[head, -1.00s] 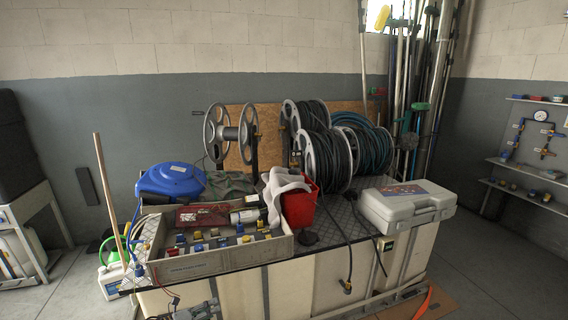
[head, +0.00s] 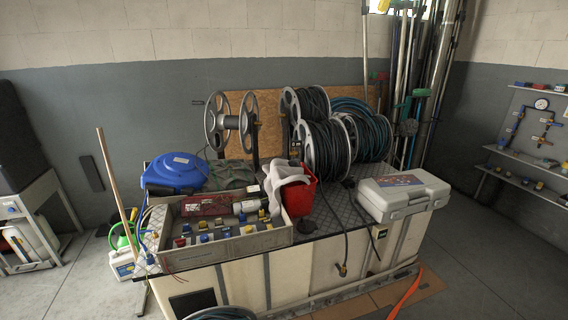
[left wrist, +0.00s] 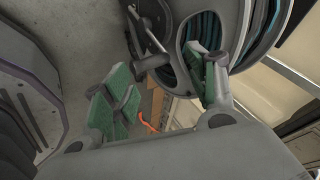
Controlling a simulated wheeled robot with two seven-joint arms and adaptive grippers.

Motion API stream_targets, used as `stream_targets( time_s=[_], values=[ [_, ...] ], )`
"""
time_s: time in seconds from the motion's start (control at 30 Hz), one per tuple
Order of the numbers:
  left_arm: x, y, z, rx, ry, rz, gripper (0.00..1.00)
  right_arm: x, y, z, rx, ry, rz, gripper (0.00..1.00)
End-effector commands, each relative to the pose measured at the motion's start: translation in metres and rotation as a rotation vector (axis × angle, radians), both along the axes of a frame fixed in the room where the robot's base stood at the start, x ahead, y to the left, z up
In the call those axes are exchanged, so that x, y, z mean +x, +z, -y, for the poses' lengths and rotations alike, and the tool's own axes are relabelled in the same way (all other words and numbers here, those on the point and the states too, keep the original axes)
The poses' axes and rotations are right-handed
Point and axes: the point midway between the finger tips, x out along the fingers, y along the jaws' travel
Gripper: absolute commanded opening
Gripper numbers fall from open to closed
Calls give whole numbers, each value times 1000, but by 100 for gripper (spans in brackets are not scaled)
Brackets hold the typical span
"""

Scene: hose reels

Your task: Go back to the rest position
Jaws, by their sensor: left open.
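My left gripper (left wrist: 162,90) shows in the left wrist view, with its two green-padded fingers spread apart and nothing between them. A grey reel (left wrist: 181,50) wound with blue-green hose is close by, behind the right-hand finger. I cannot tell whether that finger touches it. In the head view, a coil of dark blue-grey hose (head: 222,313) shows at the bottom edge, mostly cut off. Neither of my grippers is clearly visible in the head view.
The bench (head: 335,226) carries an empty reel (head: 216,121), several full hose reels (head: 327,150), a blue hose drum (head: 174,172), a parts tray (head: 225,248), a red bucket (head: 302,196) and a grey case (head: 402,195). Orange hose (head: 406,292) lies front right. Floor at right is clear.

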Motion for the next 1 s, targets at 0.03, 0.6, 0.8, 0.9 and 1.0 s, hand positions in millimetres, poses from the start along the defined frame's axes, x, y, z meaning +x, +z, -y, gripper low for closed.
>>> stream_targets(
  time_s=[0.03, 0.6, 0.8, 0.9, 1.0],
  values=[
    [-26, -4, 3, -24, 56, -51, 58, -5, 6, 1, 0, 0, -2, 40],
    [-265, -33, 35, -184, 640, -516, 58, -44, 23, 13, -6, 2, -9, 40],
    [-295, -33, 41, -195, 713, -572, 58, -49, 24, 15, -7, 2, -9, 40],
    [-296, -34, 42, -196, 719, -575, 58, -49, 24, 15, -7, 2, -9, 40],
    [-296, -34, 41, -196, 717, -574, 58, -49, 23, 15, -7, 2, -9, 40]
  ],
)
